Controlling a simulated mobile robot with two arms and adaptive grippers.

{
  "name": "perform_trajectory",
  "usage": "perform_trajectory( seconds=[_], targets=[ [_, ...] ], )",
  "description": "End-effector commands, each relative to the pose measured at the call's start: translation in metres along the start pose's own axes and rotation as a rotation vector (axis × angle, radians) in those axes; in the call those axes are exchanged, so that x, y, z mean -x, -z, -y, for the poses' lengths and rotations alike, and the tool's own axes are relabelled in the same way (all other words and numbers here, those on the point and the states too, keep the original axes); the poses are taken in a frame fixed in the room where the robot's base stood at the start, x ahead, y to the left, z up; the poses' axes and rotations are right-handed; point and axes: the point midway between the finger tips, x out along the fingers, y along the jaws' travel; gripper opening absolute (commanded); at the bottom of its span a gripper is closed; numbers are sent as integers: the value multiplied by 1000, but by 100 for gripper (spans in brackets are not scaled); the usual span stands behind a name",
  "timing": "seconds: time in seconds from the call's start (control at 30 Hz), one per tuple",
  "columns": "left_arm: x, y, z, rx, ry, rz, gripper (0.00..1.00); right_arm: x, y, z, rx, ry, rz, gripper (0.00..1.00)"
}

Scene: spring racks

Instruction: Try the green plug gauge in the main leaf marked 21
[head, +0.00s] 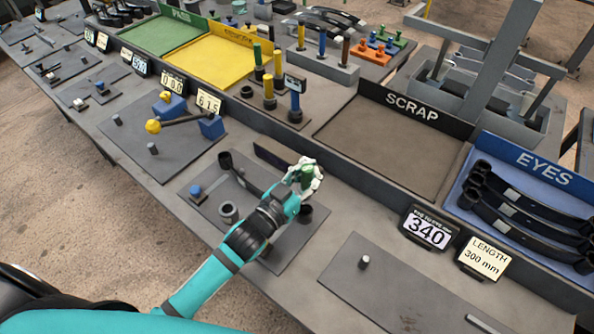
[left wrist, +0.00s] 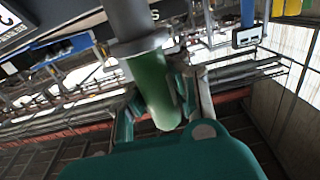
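My left gripper (head: 304,178) is over the dark fixture plate (head: 212,192) in the middle of the bench. A green piece, the green plug gauge (head: 307,172), shows between its fingers. In the left wrist view the gauge's green handle (left wrist: 152,88) sits between the fingers (left wrist: 165,105), with a grey cylinder and collar (left wrist: 135,30) beyond it. A dark leaf (head: 245,184) lies on the plate, with a dark eye (head: 225,160) at its far left end; my gripper and arm partly hide the rest. No marking 21 is readable. My right gripper is out of view.
A stand (head: 270,103) holds upright gauges behind the plate. The scrap tray (head: 385,145) and the blue eyes tray (head: 530,170) are at the right. A blue-topped post (head: 196,193) and a grey ring (head: 228,211) stand on the plate. The 340 display (head: 428,231) is at right.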

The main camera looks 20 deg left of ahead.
Motion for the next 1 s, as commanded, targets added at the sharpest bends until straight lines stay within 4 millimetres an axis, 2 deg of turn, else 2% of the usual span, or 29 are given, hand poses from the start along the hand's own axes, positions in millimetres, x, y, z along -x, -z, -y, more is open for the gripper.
perform_trajectory(
  seconds=[0.17, 0.43, 0.7, 1.0],
  targets=[
    [-3, -2, -2, -5, -7, -2, 0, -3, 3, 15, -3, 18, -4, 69],
    [-2, -20, -3, -3, -7, -1, 0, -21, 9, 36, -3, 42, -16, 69],
    [-2, -45, -3, -2, -7, -1, 0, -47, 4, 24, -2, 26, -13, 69],
    [-3, -54, -2, -3, -7, -1, 0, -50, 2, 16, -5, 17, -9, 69]
  ],
)
